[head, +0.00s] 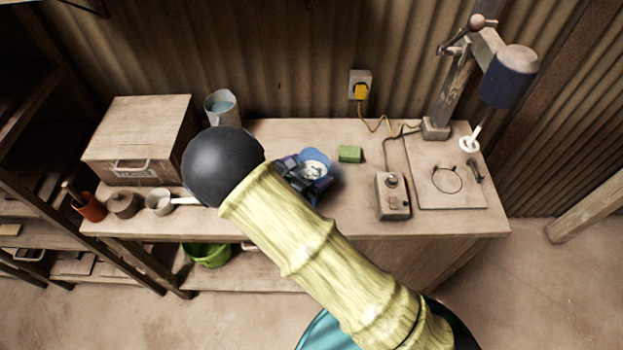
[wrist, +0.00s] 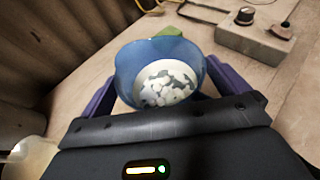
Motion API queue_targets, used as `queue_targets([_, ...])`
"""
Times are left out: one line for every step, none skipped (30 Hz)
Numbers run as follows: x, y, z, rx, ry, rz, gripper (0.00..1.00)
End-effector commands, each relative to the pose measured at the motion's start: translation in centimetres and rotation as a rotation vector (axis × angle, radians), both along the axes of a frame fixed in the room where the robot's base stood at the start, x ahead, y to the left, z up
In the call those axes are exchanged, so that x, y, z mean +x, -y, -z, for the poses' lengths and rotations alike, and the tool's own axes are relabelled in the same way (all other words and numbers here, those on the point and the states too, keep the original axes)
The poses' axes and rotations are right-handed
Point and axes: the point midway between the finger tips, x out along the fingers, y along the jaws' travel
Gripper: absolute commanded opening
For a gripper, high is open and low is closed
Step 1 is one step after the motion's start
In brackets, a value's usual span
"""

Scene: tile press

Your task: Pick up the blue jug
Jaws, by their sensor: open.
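The blue jug (head: 317,155) stands on the workbench near its middle, partly hidden behind my gripper in the head view. In the wrist view the blue jug (wrist: 128,68) is seen from above, with several white pieces inside. My gripper (head: 306,178) is at the jug, its dark purple fingers open. In the wrist view one finger of my gripper (wrist: 160,88) is on each side of the jug, which lies between them. I cannot tell whether either finger touches it.
A green block (head: 350,154) lies just right of the jug. A control box (head: 392,196) and a press (head: 436,128) stand further right. A pale container with bluish contents (head: 222,107) and a wooden box (head: 140,138) stand to the left.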

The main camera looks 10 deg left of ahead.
Motion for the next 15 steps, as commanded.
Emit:
queue_targets([0.42, 0.28, 0.12, -0.001, 0.0, 0.002, 1.0])
queue_targets([0.56, 0.33, 0.25, -0.001, -0.001, 0.001, 1.0])
queue_targets([0.67, 0.37, 0.35, 0.0, -0.001, 0.0, 1.0])
queue_targets([0.71, 0.37, 0.4, 0.0, -0.001, -0.001, 1.0])
queue_targets([0.71, 0.37, 0.42, 0.0, -0.002, -0.001, 1.0])
queue_targets([0.7, 0.35, 0.43, 0.0, -0.002, -0.001, 1.0])
queue_targets([0.7, 0.35, 0.43, 0.0, -0.001, -0.001, 1.0])
queue_targets([0.7, 0.36, 0.43, 0.0, -0.001, -0.001, 1.0])
queue_targets([0.7, 0.36, 0.42, 0.0, -0.001, -0.001, 1.0])
queue_targets([0.69, 0.36, 0.42, 0.0, -0.001, -0.001, 1.0])
queue_targets([0.69, 0.36, 0.42, 0.0, -0.001, -0.001, 1.0])
queue_targets([0.69, 0.36, 0.42, 0.0, -0.001, 0.0, 1.0])
queue_targets([0.68, 0.35, 0.42, 0.0, -0.001, 0.0, 1.0])
queue_targets([0.69, 0.35, 0.41, 0.0, -0.001, 0.0, 1.0])
queue_targets([0.69, 0.35, 0.41, 0.0, -0.001, 0.0, 1.0])
